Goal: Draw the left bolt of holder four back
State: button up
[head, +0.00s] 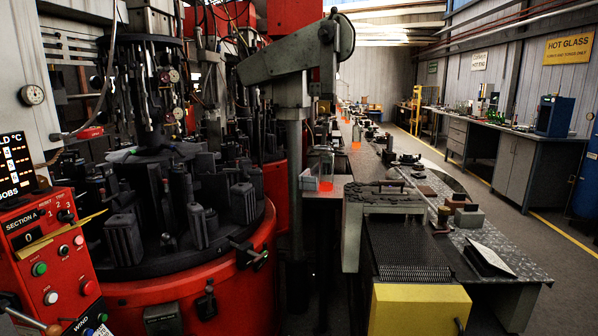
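A red rotary machine (190,300) with a round dark table (165,262) fills the left of the head view. Several dark mould holders (125,238) stand around that table. A dark latch-like fitting (245,256) with a small green spot sits on the red rim at the right, and a dark lever-like fitting (207,300) is on the front of the red drum. I cannot read holder numbers, so I cannot tell which holder is four or pick out its left bolt. My gripper is not in view.
A red control panel (55,245) with buttons stands at the near left. A grey post (294,180) rises right of the machine. A bench with a black mesh belt (405,245) and yellow end box (418,308) is at the right. Open floor lies between it and the far workbenches.

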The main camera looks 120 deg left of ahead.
aim_at(166, 181)
jog(key=u, duration=0.05)
jog(key=k, duration=0.4)
jog(key=u, duration=4.4)
jog(key=k, duration=0.55)
jog(key=z, duration=0.4)
jog(key=i, duration=0.45)
jog(key=z, duration=0.2)
